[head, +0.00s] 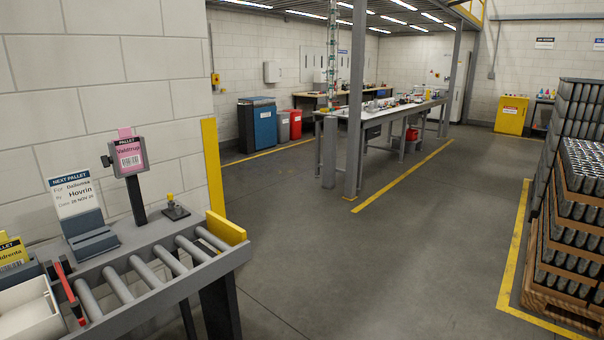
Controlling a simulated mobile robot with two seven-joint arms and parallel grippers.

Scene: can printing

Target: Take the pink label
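The pink label (131,154) sits on the face of a dark grey holder on a post, at the left by the white block wall. It has a dark "PALLET" header, the name "Valstrup" and a barcode. A pink strip (125,132) sticks up from the top of the holder. The holder's post (138,203) stands at the far side of the roller conveyor (160,262). Neither of my grippers is in view.
A "NEXT PALLET" card (77,198) stands on a grey stand left of the holder. A yellow pallet label (12,254), a white bin (28,310) and a red-and-black tool (69,292) are at lower left. Pallets of cans (580,210) stand right. The middle floor is clear.

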